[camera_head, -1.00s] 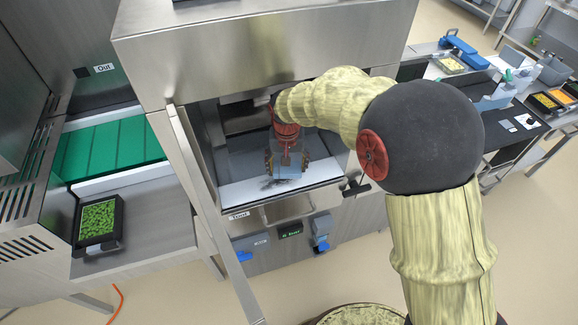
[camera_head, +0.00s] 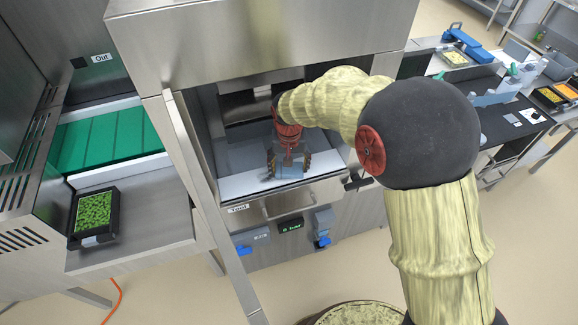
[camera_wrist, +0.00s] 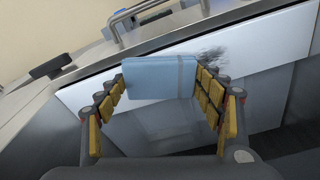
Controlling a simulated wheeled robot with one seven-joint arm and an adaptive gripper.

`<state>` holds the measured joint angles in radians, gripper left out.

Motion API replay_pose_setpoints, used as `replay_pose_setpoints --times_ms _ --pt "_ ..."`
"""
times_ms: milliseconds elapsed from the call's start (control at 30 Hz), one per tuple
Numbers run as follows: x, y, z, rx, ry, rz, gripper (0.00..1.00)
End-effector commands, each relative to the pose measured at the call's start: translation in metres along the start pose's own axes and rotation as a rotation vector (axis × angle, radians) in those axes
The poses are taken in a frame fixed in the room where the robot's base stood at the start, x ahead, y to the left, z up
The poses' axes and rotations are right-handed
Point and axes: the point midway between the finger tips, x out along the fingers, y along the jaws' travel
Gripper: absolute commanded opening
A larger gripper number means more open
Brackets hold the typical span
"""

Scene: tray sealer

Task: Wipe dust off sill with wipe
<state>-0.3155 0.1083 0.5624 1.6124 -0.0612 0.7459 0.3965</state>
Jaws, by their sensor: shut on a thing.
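My gripper (camera_head: 289,163) is inside the opening of the steel machine, and it is shut on a light blue folded wipe (camera_head: 289,171). In the wrist view the wipe (camera_wrist: 160,76) sits between the yellow-padded fingers (camera_wrist: 161,88). It is over the pale sill (camera_wrist: 265,45); I cannot tell whether it touches. A dark smudge of dust (camera_wrist: 211,54) shows on the sill just right of the wipe. In the head view the sill (camera_head: 235,184) runs along the front of the opening, and my gripper hides part of it.
The machine's hood (camera_head: 260,40) overhangs the opening, and a slanted steel bar (camera_head: 215,200) stands at its left. A black tray of green food (camera_head: 94,212) sits on the left ledge. A dark side table (camera_head: 505,118) with tools is at the right.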

Motion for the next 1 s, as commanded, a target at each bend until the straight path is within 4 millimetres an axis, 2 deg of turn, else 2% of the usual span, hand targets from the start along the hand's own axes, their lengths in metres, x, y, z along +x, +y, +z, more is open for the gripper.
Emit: replay_pose_setpoints --times_ms 1000 --pt "0.017 0.000 0.002 0.000 0.000 0.000 0.43"
